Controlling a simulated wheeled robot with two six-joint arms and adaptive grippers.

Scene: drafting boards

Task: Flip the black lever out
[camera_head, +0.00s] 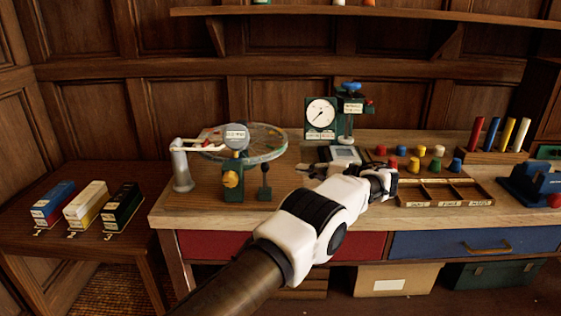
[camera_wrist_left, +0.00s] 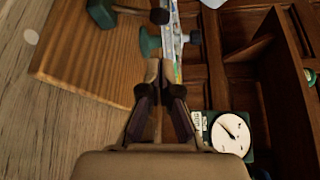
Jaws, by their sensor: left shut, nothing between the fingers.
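The black lever (camera_head: 265,180) stands upright on the bench in the head view, a thin dark stem with a round knob. It is right of the green stand with a yellow knob (camera_head: 231,180). My right gripper is in neither view.
A dial gauge (camera_head: 320,113) stands at the back. Colored pegs (camera_head: 393,163) and a divided wooden tray (camera_head: 440,203) are to the right. Colored boxes (camera_head: 123,207) stand on the left table. The bench front near the lever is clear.

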